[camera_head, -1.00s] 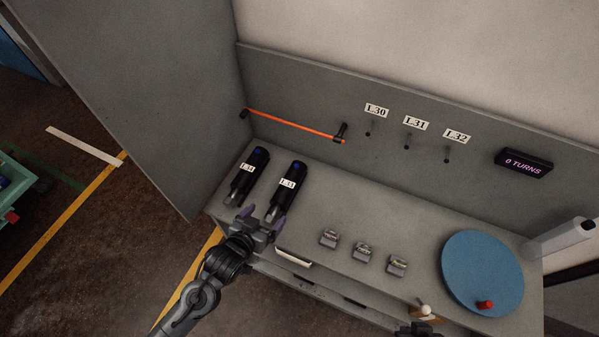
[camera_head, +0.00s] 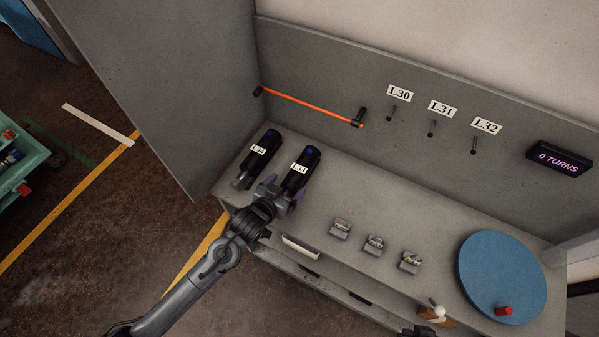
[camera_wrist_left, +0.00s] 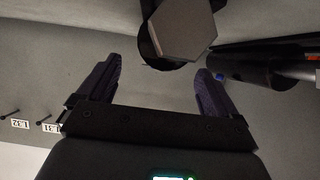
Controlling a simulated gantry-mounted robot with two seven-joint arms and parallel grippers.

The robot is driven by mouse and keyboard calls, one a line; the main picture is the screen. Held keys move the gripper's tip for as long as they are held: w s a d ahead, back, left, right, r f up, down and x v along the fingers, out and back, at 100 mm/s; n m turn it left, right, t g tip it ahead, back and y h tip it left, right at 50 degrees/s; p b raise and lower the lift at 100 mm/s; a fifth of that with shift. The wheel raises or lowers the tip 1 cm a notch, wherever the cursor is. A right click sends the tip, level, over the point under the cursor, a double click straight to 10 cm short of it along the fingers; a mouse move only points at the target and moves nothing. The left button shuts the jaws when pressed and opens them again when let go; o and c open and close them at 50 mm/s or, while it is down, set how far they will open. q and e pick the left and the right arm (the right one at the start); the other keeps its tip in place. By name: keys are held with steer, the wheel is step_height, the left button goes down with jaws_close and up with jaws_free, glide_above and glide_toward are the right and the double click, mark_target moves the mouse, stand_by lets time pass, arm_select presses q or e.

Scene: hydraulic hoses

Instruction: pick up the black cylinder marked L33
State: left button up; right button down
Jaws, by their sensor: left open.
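The black cylinder marked L33 (camera_head: 304,165) lies tilted on the grey bench, with its white label facing up. It is the right one of two alike cylinders. My left gripper (camera_head: 285,190) is open at its lower end, with a purple finger to either side. In the left wrist view the hexagonal end of the L33 cylinder (camera_wrist_left: 183,30) shows just beyond the open fingertips (camera_wrist_left: 158,70), and no grip on it shows. The other black cylinder, L34 (camera_head: 262,155), lies to the left in the head view and at the right edge of the wrist view (camera_wrist_left: 265,62).
A red-orange bar (camera_head: 310,107) hangs on the back panel beside pegs labelled L30, L31 and L32. Small grey fittings (camera_head: 374,245) and a blue disc (camera_head: 502,278) are on the bench to the right. A dark piece at the bottom edge (camera_head: 416,332) may be my right gripper.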

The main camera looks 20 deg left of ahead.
mark_target(290, 183)
arm_select(q)
steer(key=x, duration=0.4)
steer(key=shift+w+f+b, duration=0.3)
steer(key=shift+f, duration=0.05)
jaws_close()
steer(key=shift+r, duration=0.3)
